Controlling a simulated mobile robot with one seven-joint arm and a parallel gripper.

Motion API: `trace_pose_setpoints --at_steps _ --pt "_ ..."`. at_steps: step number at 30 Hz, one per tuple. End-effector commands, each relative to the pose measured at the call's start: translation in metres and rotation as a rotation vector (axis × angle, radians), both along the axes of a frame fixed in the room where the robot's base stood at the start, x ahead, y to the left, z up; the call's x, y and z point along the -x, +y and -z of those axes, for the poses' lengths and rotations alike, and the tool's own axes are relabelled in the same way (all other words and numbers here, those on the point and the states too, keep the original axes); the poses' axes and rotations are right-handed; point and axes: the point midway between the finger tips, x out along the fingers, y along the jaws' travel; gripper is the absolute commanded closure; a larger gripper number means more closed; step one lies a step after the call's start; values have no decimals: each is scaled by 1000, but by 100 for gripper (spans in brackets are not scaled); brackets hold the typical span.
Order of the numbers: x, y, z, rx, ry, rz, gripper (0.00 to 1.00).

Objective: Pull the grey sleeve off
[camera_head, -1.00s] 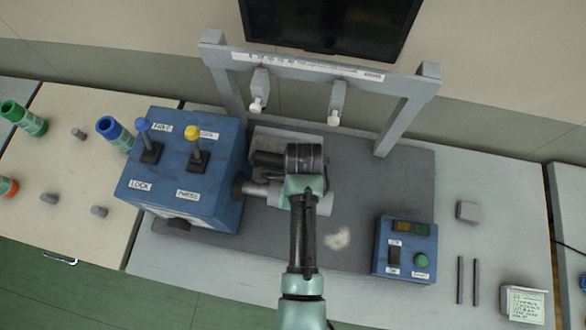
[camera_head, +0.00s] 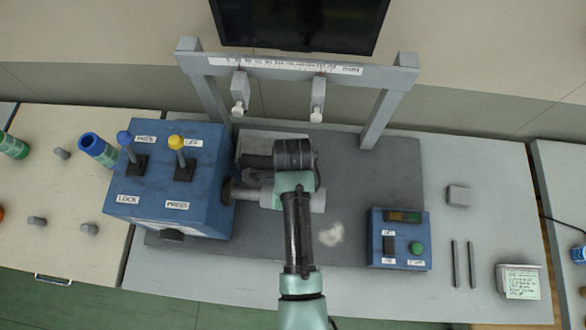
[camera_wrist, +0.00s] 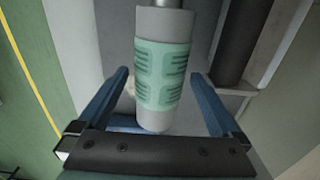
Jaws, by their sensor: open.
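The grey sleeve (camera_wrist: 153,118) is a pale grey cylinder with a green patterned band around it, in the middle of the wrist view. It sits on a metal spindle (camera_wrist: 172,3) at its far end. My gripper (camera_wrist: 160,76) is open, with one blue finger on each side of the sleeve. Gaps show between the fingers and the sleeve. In the head view only the right end of the sleeve (camera_head: 318,200) shows clearly past my wrist. There, the spindle (camera_head: 244,193) comes out of the blue box, and my fingers are hidden under the wrist.
The blue box (camera_head: 150,200) with a blue and a yellow lever stands left of the sleeve. A grey frame (camera_head: 300,68) with two hanging pegs stands behind. A small control box (camera_head: 378,255) is at the right. Left table (camera_head: 70,190) holds several cores and plugs.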

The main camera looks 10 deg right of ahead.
Motion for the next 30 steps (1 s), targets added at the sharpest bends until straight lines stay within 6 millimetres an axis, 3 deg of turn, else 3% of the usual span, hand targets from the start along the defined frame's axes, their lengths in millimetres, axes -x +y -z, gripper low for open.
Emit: trace_pose_setpoints --at_steps 15,30 --pt "0 0 -108 0 0 0 0" --pt "0 0 -117 0 0 0 0"
